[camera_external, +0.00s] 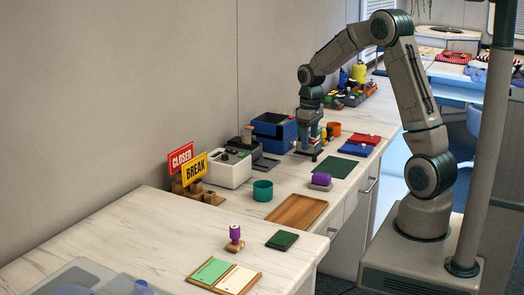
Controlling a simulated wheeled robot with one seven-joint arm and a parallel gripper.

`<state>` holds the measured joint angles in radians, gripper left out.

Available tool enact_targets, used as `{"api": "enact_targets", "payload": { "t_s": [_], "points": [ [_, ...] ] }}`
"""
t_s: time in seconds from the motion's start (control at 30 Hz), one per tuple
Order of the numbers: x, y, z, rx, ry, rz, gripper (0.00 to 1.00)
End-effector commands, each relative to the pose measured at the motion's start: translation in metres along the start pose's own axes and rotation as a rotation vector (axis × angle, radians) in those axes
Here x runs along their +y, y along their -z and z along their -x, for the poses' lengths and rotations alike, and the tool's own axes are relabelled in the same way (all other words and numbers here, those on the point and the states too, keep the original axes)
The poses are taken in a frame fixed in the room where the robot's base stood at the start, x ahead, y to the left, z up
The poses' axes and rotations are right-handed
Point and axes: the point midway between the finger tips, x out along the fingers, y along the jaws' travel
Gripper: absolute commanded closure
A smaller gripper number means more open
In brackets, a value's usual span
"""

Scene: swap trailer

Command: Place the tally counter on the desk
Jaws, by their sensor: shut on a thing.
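My gripper (309,151) points straight down, low over the white marbled desk (338,184), just right of the blue box. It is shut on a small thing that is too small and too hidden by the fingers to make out. I cannot pick out the tally counter for sure anywhere in view. I cannot tell whether the held thing touches the desk.
Close around my gripper are a blue box (272,127), an orange cup (334,129), a red pad (364,139) and a dark green mat (335,167). A purple-topped stamp (321,180), a green cup (263,190) and a wooden tray (297,210) lie nearer. Bare desktop shows between them.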

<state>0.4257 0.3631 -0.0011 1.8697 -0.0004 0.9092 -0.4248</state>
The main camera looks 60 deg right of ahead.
Motion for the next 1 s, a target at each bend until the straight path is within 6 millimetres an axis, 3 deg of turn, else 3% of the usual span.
{"api": "enact_targets", "payload": {
  "t_s": [0.03, 0.13, 0.37, 0.8, 1.0],
  "points": [
    [0.015, -0.008, -0.003, 0.004, -0.002, -0.007, 0.88],
    [0.034, -0.021, 0.000, 0.004, -0.001, -0.004, 0.88],
    [0.050, -0.032, 0.002, 0.001, 0.001, 0.002, 0.88],
    [-0.008, 0.032, -0.049, -0.001, 0.001, 0.006, 0.88],
    [-0.023, 0.050, -0.063, 0.001, 0.000, 0.003, 0.88]
  ]
}}
